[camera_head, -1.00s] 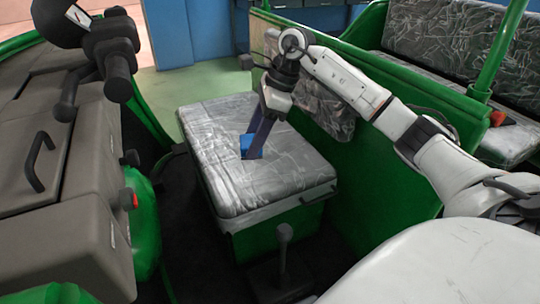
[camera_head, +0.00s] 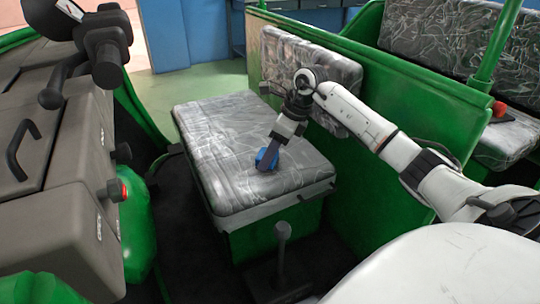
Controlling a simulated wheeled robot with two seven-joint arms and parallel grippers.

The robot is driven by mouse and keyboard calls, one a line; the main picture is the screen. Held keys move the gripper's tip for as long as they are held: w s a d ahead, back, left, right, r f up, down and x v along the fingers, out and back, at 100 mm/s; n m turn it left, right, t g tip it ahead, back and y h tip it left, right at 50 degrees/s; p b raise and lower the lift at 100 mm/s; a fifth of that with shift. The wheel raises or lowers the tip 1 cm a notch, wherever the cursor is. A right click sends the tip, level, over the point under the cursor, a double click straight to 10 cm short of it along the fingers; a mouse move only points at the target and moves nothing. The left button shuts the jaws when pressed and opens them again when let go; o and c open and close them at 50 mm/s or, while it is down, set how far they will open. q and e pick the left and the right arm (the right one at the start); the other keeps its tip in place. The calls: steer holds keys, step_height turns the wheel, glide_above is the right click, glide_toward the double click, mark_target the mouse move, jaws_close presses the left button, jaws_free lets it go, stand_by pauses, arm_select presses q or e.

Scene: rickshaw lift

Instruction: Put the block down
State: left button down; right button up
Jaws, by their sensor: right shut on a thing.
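The blue block (camera_head: 262,158) is at the tip of my right gripper (camera_head: 267,161), over the right part of the grey plastic-covered seat (camera_head: 215,140). The gripper points down at a slant and is shut on the block. The block is low at the seat's top; I cannot tell whether it touches. The fingers hide part of the block. My left gripper is not in view.
A green partition with a grey backrest (camera_head: 300,75) stands behind my right arm. A dark lever (camera_head: 282,245) rises in front of the seat. Handlebars (camera_head: 100,45) and a grey console (camera_head: 50,170) are at the left. The seat's left part is clear.

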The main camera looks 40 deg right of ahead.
steer(key=shift+f, duration=0.25)
steer(key=shift+f, duration=0.1)
steer(key=o, duration=1)
steer(key=shift+c, duration=0.2)
steer(key=p+v, duration=0.1)
steer(key=v, duration=1.1)
steer(key=shift+s, duration=0.1)
